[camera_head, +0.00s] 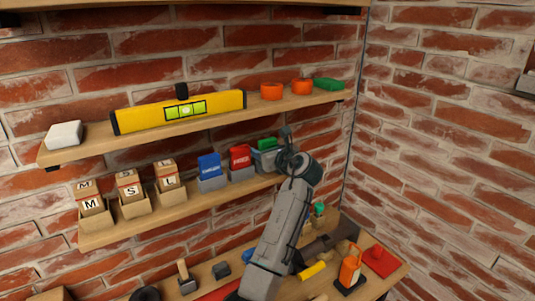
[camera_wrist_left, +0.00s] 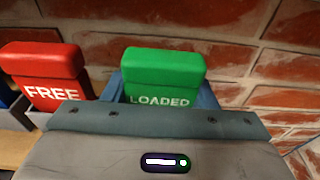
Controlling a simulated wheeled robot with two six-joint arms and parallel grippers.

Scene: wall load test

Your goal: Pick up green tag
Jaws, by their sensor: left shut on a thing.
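The tag's lower part is hidden behind the gripper in the wrist view. My right gripper is not in view.
A red FREE tag (camera_head: 240,156) and a blue tag (camera_head: 209,165) stand in holders just left. Labelled boxes (camera_head: 130,190) sit further left. The upper shelf holds a yellow level (camera_head: 150,112) and orange rings (camera_head: 271,91). A brick wall is close behind. Tools lie on the lower surface.

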